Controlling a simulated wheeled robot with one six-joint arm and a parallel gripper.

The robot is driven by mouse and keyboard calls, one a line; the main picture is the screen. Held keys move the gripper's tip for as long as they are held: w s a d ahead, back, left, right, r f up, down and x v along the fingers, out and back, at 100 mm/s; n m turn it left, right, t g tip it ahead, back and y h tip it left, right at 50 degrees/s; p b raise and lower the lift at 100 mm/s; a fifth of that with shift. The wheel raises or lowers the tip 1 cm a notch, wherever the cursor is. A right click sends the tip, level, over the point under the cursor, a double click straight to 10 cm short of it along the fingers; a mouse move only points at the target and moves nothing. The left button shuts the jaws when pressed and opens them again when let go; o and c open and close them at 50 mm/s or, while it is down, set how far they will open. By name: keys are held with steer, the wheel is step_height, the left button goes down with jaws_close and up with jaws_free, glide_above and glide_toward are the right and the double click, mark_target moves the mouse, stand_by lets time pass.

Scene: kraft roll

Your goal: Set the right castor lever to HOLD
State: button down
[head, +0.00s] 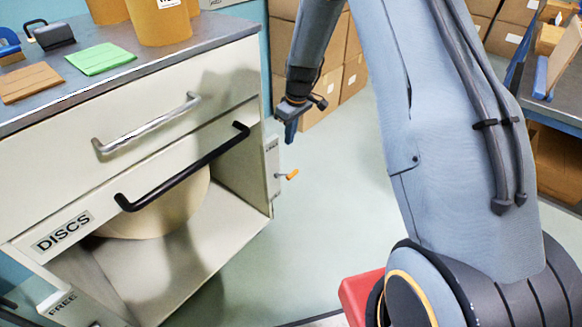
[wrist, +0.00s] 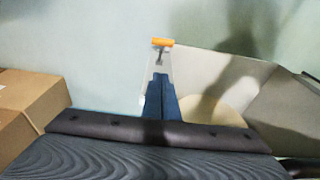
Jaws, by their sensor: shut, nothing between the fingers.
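The right castor lever (head: 287,175) has an orange grip on a thin metal stem. It sticks out to the right from a pale plate (head: 272,160) on the cabinet's right front edge. Small lettering above it is too small to read surely. In the wrist view the orange grip (wrist: 162,42) shows just beyond my fingertips, with the plate partly hidden behind them. My gripper (head: 290,136) points down, above the lever and apart from it in the head view. Its blue fingers (wrist: 158,78) are shut and hold nothing.
The cabinet (head: 120,160) has a silver handle (head: 150,125), a black handle (head: 185,170), a DISCS label and an open lower bay with a round tan disc. A FREE label (head: 62,303) is at its lower left. Cardboard boxes (head: 340,85) stand behind. Floor right of the lever is clear.

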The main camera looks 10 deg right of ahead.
stand_by(0.3)
glide_above(284, 175)
steer(key=f, duration=0.7)
steer(key=d+f, duration=0.1)
steer(key=f, duration=0.2)
steer(key=shift+s+f, duration=0.15)
steer(key=shift+f, duration=0.05)
steer(key=shift+s+d+f+p, duration=0.3)
steer(key=shift+s+d+f, duration=0.15)
steer(key=shift+s+f, duration=0.3)
steer(key=shift+s+d+f, duration=0.2)
steer(key=shift+d+f, duration=0.05)
steer(key=shift+f, duration=0.4)
steer(key=shift+s+f, duration=0.1)
